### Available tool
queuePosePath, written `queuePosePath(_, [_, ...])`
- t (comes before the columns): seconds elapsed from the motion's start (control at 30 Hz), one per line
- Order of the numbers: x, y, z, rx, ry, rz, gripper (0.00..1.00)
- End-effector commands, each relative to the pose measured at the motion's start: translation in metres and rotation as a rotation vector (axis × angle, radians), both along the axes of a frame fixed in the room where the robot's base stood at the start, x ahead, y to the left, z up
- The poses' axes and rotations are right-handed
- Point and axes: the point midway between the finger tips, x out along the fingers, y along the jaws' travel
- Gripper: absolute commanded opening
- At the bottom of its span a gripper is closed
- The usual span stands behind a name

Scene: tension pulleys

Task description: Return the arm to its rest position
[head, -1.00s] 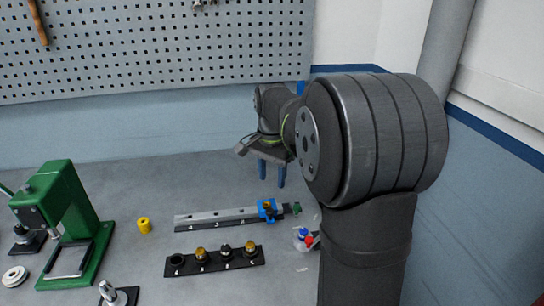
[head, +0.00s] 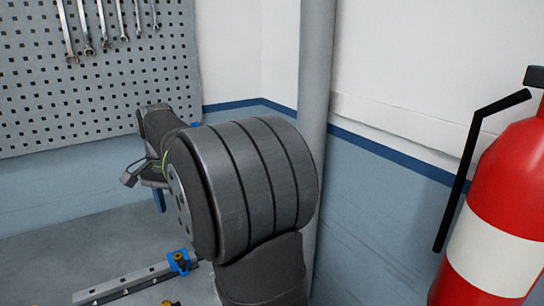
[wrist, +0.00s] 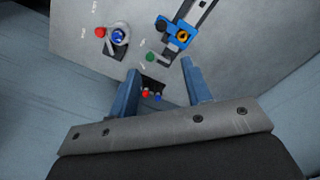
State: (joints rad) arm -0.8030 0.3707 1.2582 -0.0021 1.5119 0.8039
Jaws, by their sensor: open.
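My gripper (head: 159,199) shows in the head view as blue fingers pointing down, beyond my large dark arm joint. The wrist view also shows my gripper (wrist: 159,72), with its two blue fingers spread apart and nothing held between them. It is above the table (wrist: 75,28), clear of the parts. A grey rail (head: 125,283) with a blue block (head: 180,261) lies on the table below it. My arm hides part of the table.
A red and white fire extinguisher (head: 500,215) stands at the right. A grey pipe (head: 317,70) runs up the wall behind my arm. A pegboard (head: 110,110) with several wrenches hangs at the back left. Small red and blue balls (wrist: 150,95) show below the fingers in the wrist view.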

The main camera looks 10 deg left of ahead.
Motion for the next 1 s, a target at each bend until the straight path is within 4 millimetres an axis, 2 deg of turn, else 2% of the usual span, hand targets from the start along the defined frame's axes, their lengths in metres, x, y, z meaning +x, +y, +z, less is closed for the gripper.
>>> queuePosePath(0.13, [0.0, 0.0, -0.007, -0.001, 0.001, 0.0, 0.45])
queuePosePath(0.27, [0.0, 0.0, -0.024, -0.003, 0.003, 0.0, 0.45])
queuePosePath(0.8, [-0.001, 0.0, -0.131, -0.002, 0.004, 0.001, 0.45])
queuePosePath(1.0, [-0.001, 0.001, -0.161, -0.001, 0.004, 0.001, 0.45])
